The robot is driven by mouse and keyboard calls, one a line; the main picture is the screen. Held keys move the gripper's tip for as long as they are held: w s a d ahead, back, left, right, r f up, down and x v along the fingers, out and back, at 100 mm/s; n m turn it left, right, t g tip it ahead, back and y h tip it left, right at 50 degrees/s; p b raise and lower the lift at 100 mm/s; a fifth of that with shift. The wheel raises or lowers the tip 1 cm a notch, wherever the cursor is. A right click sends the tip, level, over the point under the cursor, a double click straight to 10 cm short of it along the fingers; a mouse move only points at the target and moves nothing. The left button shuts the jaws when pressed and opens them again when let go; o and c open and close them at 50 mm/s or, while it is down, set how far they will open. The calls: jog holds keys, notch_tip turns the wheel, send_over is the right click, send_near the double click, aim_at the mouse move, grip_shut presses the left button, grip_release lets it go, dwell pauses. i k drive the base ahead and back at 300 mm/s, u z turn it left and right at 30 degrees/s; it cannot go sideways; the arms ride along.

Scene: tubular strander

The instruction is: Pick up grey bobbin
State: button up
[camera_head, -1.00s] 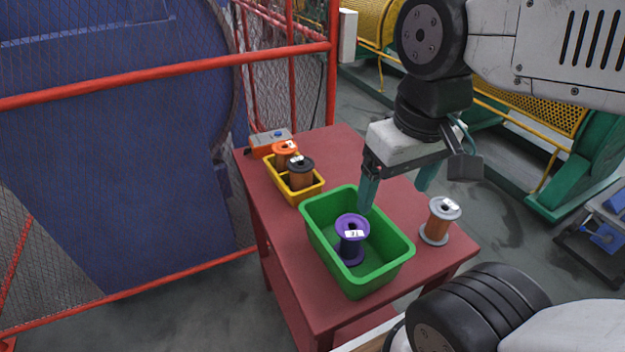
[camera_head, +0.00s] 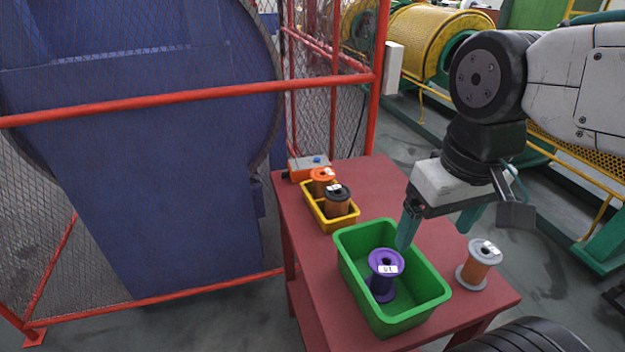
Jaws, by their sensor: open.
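The grey bobbin (camera_head: 478,264) stands upright on the red table, right of the green bin. It has grey flanges, a copper-coloured winding and a white label on top. My gripper (camera_head: 436,232) is open and empty, pointing down above the table. Its left finger shows over the right rim of the green bin and its right finger hangs to the upper left of the grey bobbin. The gripper is apart from the bobbin.
The green bin (camera_head: 426,318) holds a purple bobbin (camera_head: 384,273). A yellow bin (camera_head: 318,216) holds an orange bobbin (camera_head: 322,180) and a black bobbin (camera_head: 337,199). An orange box (camera_head: 308,168) sits at the table's (camera_head: 372,178) back. A red fence (camera_head: 190,98) stands left.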

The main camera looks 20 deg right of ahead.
aim_at(483, 254)
jog(key=z, duration=0.05)
jog(key=k, duration=0.5)
jog(key=z, duration=3.6)
jog(key=k, duration=1.45)
jog(key=u, duration=0.8)
